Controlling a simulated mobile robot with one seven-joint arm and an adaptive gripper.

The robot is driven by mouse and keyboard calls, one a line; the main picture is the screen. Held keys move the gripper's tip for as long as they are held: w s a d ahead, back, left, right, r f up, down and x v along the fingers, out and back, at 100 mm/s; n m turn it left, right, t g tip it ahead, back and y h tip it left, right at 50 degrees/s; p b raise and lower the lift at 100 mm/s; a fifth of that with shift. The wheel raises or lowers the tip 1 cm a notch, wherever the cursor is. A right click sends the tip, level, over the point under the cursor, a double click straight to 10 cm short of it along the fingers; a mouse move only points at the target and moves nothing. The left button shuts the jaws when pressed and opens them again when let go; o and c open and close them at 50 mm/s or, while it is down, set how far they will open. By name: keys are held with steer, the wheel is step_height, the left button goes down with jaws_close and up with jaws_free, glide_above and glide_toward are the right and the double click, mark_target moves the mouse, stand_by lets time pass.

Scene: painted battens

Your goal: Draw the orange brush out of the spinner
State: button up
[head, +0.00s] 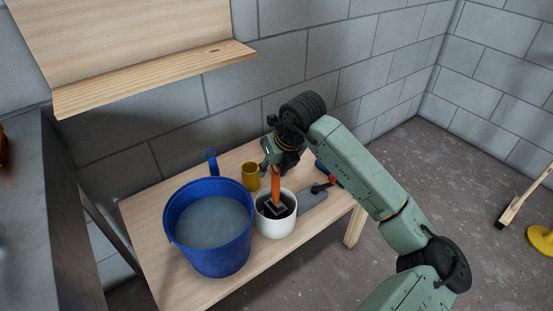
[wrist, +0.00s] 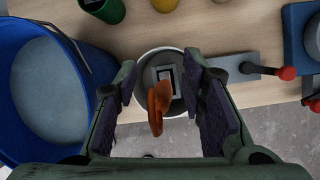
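The orange brush (head: 276,184) stands nearly upright in the white spinner (head: 276,228), its handle rising above the rim. In the wrist view the handle (wrist: 158,108) points up toward the camera, and a dark square with a pale frame lies below it inside the white rim (wrist: 146,58). My gripper (head: 277,160) is over the spinner at the top of the handle. In the wrist view its two fingers (wrist: 160,82) are wide apart, one on each side of the handle, with gaps visible on both sides. The brush's lower end is partly hidden inside the spinner.
A blue bucket (head: 208,259) of greyish content stands close left of the spinner on the wooden bench (head: 150,240). A yellow mug (head: 250,177) is behind. A grey flat tool (head: 313,199) and a red-handled item (head: 322,187) lie right. A wooden shelf (head: 160,78) overhangs at the upper left.

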steer(key=shift+w+a+f, duration=0.1)
steer(key=shift+f, duration=0.15)
steer(key=shift+c, duration=0.4)
jaws_close()
stand_by(0.4)
steer(key=shift+r, duration=0.2)
